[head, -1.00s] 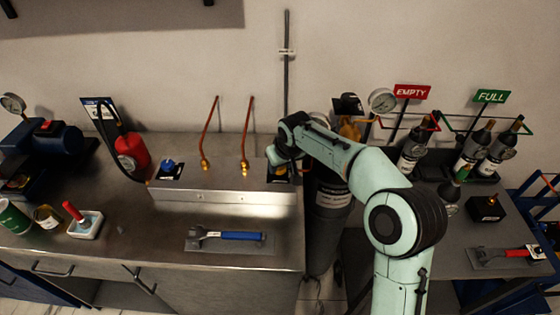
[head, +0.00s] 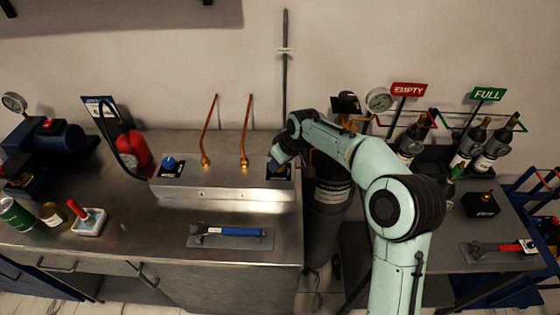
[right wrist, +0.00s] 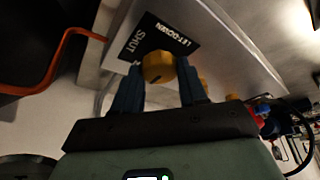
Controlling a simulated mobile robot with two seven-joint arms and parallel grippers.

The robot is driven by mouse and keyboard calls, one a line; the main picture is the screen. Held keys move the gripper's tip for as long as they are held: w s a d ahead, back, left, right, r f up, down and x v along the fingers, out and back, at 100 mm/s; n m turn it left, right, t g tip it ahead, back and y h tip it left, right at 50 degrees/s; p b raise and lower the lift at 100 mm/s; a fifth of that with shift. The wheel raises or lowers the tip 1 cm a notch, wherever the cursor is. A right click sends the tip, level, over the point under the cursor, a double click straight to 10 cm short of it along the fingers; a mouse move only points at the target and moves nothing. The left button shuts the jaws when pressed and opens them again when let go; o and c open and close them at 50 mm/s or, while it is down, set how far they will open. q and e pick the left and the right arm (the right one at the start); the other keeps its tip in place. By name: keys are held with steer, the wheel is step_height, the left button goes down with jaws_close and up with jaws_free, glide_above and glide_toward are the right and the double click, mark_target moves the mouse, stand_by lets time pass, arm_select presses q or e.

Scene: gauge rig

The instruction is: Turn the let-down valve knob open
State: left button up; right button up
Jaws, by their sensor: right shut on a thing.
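The let-down valve knob (right wrist: 158,67) is yellow-brown with a dark mark on its face. It sits on a black label plate (right wrist: 165,40) reading "LET-DOWN" and "SHUT" in the right wrist view. My right gripper (right wrist: 157,75) has a finger on each side of the knob and is shut on it. In the head view my right gripper (head: 277,163) reaches the right end of the steel manifold block (head: 222,192), and the arm and gripper hide most of the knob there. My left gripper is not in view.
A blue knob (head: 169,162) sits on the block's left end, with two copper tubes (head: 247,130) rising between. A dark cylinder (head: 327,205) stands right of the bench. Bottles (head: 484,155) stand far right.

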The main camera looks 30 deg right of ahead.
steer(key=o, duration=1.1)
steer(key=shift+c, duration=0.2)
steer(key=shift+r, duration=0.1)
steer(key=v, duration=1.3)
steer(key=shift+r+p, duration=0.15)
steer(key=shift+p, duration=0.15)
